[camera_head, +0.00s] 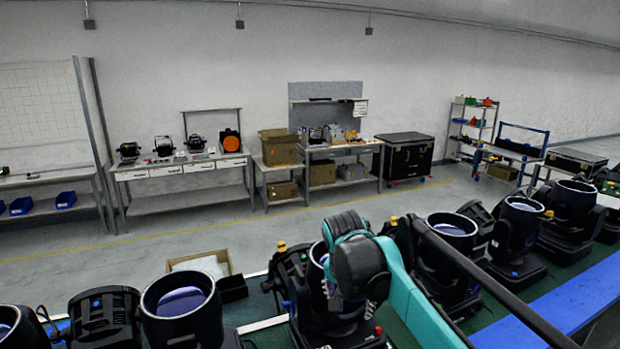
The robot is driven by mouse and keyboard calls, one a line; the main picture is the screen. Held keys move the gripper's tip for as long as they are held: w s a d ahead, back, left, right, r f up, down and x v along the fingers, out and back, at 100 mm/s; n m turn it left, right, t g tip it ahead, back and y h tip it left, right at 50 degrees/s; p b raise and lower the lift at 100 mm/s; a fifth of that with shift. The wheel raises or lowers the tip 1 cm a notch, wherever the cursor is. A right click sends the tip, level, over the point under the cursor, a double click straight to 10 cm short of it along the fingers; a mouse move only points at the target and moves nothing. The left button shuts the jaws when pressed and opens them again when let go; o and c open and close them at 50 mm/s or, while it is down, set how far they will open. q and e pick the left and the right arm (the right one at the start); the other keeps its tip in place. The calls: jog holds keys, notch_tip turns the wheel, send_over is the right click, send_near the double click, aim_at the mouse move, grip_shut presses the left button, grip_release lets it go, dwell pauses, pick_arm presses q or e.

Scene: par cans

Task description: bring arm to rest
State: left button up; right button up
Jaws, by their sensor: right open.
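My right arm, teal and black, comes in from the lower right and bends over a black par can (345,325) in the front row. My right gripper (333,288) is at the end of this arm, just above or beside that par can. It is open, but the black wrist and joints partly hide its fingers, and I cannot tell if it touches the can. I see nothing held in it. More black par cans stand in the row, one to the left (182,308) and one to the right (452,228). My left gripper is not in view.
A cardboard box (205,262) and a small black bin (233,288) sit behind the row. A dark diagonal bar (480,275) crosses at the right, near a blue strip (560,305). Beyond lies open grey floor (150,258), then workbenches (185,163) along the wall.

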pick_arm(q)
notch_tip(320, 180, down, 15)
jog(key=b, duration=1.3)
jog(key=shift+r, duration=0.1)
pick_arm(e)
jog(key=s+d+f+n+t, duration=0.1)
jog(key=s+d+f+n, duration=0.2)
jog(key=s+f, duration=0.8)
jog(key=s+d+f+n+t+y, duration=0.1)
jog(key=s+d+f+n+t, duration=0.1)
jog(key=s+d+f, duration=0.4)
jog(key=s+f+n, duration=0.1)
jog(key=s+f, duration=0.4)
jog(key=f, duration=0.5)
jog(key=shift+s+f+n, duration=0.25)
jog(key=shift+s+n, duration=0.1)
jog(key=shift+n, duration=0.05)
jog(key=shift+c, duration=0.2)
